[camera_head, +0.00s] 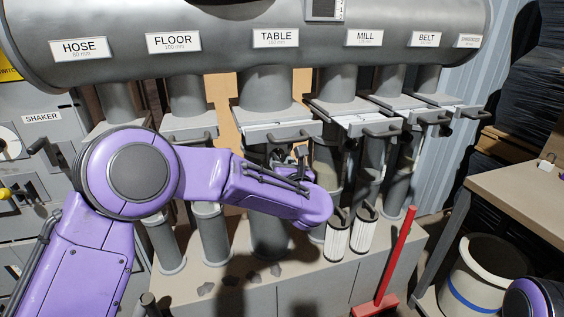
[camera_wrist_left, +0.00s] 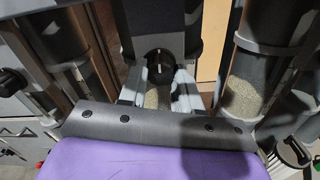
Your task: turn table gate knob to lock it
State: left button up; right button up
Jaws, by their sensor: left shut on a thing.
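The TABLE label (camera_head: 275,38) marks the middle pipe on the large grey duct. Below it is the table gate (camera_head: 275,130), a flat slide plate with a bar handle. My left arm reaches across from the left, and my left gripper (camera_head: 297,163) is just under this gate, partly hidden by my own wrist. In the left wrist view, the dark round table gate knob (camera_wrist_left: 158,64) sits at the tips of my left gripper's fingers (camera_wrist_left: 160,82), which are shut on it. I cannot tell the knob's turn angle. My right gripper is not in view.
The floor gate (camera_head: 190,128) is left of the table gate, and the mill gate (camera_head: 355,120) is right of it, with handles sticking out. White pleated filters (camera_head: 337,240) and a red-handled tool (camera_head: 398,250) stand lower right. A bucket (camera_head: 487,275) is by the table.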

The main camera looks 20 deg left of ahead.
pick_arm(q)
jog(key=m+p, duration=0.1)
jog(key=m, duration=0.3)
jog(key=m+p, duration=0.1)
jog(key=m, duration=0.3)
jog(key=shift+r+m+p, duration=0.1)
jog(key=shift+m+p, duration=0.2)
jog(key=m+p, duration=0.2)
jog(key=m, duration=0.2)
jog(key=shift+m, duration=0.3)
jog(key=shift+m+p, duration=1.35)
jog(key=shift+m, duration=0.85)
jog(key=o, duration=1.1)
jog(key=shift+c, duration=0.2)
